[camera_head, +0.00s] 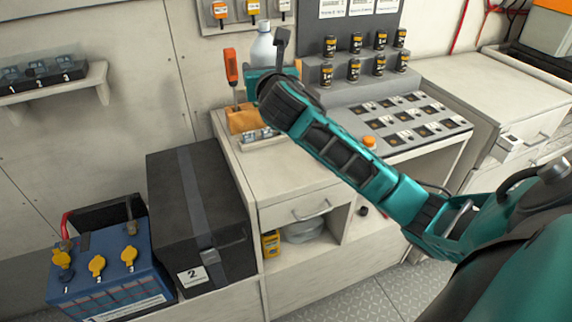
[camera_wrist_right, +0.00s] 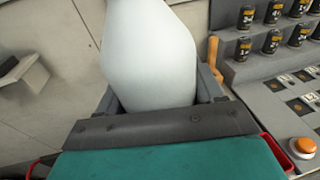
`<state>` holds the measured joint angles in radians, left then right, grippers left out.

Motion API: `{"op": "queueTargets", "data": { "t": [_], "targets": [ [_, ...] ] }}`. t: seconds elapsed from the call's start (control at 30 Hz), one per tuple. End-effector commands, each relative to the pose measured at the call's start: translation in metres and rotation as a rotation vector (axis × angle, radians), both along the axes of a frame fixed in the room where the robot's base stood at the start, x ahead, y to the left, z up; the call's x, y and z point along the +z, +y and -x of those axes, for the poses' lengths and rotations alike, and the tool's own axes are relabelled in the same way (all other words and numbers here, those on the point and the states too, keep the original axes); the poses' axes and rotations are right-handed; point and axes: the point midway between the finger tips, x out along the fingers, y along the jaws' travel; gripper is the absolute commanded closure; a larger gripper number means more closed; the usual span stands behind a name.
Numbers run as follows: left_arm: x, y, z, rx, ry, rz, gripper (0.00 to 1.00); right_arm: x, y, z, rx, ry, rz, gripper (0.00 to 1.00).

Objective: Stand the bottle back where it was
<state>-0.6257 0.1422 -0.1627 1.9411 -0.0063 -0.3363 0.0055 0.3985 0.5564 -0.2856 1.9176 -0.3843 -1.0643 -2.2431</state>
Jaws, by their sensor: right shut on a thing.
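The white bottle (camera_head: 263,46) stands roughly upright in my right gripper (camera_head: 268,74), above the back of the bench near the wall. In the right wrist view the bottle (camera_wrist_right: 150,58) fills the space between the two dark fingers of my right gripper (camera_wrist_right: 160,95), which is shut on it. My wrist and arm hide the bottle's lower part in the head view, so I cannot tell whether its base touches anything. My left gripper is not in view.
An orange-handled screwdriver (camera_head: 231,68) stands in a tan block (camera_head: 243,118) just left of the gripper. Several dark labelled cans (camera_head: 354,70) stand on a grey step to the right. A switch panel (camera_head: 410,122) with an orange knob (camera_head: 369,142) lies before them.

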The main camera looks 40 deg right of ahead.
Motion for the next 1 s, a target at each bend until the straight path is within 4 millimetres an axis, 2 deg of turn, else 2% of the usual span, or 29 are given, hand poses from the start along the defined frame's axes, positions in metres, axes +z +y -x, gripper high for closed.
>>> {"op": "queueTargets", "data": {
  "t": [0.07,0.17,0.27,0.6,0.7,0.8,1.0],
  "targets": [
    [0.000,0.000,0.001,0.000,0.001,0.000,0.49,0.004,-0.002,-0.001,-0.005,-0.005,-0.001,1.00],
    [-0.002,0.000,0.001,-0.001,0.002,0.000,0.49,-0.001,-0.003,-0.002,-0.007,-0.002,-0.003,1.00],
    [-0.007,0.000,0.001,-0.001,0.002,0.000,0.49,-0.020,-0.003,-0.002,-0.008,0.001,-0.005,1.00],
    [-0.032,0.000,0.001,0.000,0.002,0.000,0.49,-0.112,-0.003,-0.001,-0.008,0.002,-0.005,1.00],
    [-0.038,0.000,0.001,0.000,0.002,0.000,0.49,-0.134,-0.003,-0.001,-0.008,0.001,-0.004,1.00],
    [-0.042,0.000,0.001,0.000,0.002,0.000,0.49,-0.147,-0.002,-0.002,-0.007,-0.002,-0.004,1.00],
    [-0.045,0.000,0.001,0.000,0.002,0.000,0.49,-0.158,-0.003,-0.002,-0.008,-0.002,-0.002,1.00]
  ]
}}
